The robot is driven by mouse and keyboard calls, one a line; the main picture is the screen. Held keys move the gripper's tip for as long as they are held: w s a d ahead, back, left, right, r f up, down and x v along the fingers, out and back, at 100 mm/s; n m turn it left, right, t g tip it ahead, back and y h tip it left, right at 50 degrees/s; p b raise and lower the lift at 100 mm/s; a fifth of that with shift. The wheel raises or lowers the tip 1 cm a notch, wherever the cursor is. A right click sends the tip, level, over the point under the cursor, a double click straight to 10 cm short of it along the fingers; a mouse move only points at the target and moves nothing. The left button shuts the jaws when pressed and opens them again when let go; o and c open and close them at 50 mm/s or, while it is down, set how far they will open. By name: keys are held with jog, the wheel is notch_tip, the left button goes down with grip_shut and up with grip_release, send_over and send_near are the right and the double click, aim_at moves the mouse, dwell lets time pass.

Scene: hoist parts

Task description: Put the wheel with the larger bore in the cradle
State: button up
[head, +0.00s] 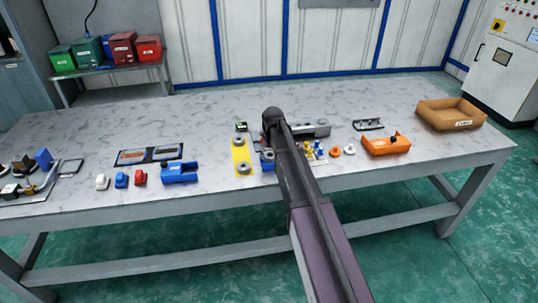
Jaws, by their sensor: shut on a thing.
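Two grey ring-shaped wheels lie on a yellow strip (241,155) left of my arm: a far wheel (239,141) and a near wheel (243,169). Each has a dark hole; they are too small here to compare bores. A small grey and blue piece (266,156) shows at the left edge of my arm, partly covered; I cannot tell what it is. I cannot make out for certain which part is the cradle. My arm reaches over the middle of the table and hides my gripper and whatever it holds.
Right of my arm are a grey block (312,129), an orange tray (385,146), a dark holder (368,124) and a brown box (450,115). The table's front middle is clear.

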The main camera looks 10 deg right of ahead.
jog(key=shift+s, duration=0.1)
dwell(0.3)
jog(key=o, duration=1.2)
jog(key=shift+f, duration=0.1)
jog(key=shift+c, duration=0.2)
notch_tip(320, 180, up, 7)
jog(key=p, duration=0.7)
jog(key=s+m+g, duration=0.1)
jog(key=s+m, duration=0.1)
jog(key=s, duration=2.7)
jog(key=shift+a, duration=0.25)
jog(key=shift+w, duration=0.1)
